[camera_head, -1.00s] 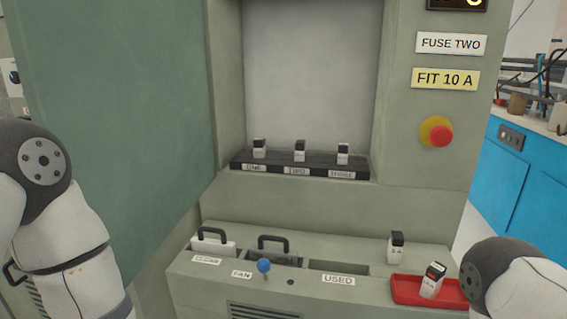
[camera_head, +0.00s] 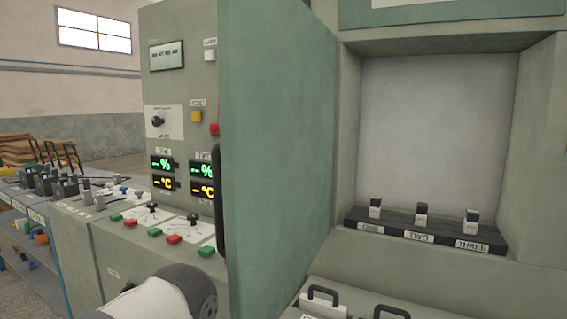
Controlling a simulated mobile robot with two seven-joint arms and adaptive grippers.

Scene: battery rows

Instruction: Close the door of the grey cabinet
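The grey-green cabinet (camera_head: 433,276) stands at the right of the head view with its front open. Its door (camera_head: 278,150) is swung out at the left of the opening, its flat face towards the cabinet interior. A dark upright handle (camera_head: 220,205) shows at the door's outer edge. Inside, three small fuses stand in a black holder (camera_head: 476,237) labelled ONE, TWO and THREE. Part of my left arm shows at the bottom, left of the door. Neither gripper is in view.
Left of the door is a control panel (camera_head: 178,75) with green and yellow displays. A sloped desk (camera_head: 130,236) with coloured buttons and knobs lies below it. A lower ledge with black-handled pieces (camera_head: 322,303) juts out below the cabinet opening. A bench with switches (camera_head: 40,190) stands far left.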

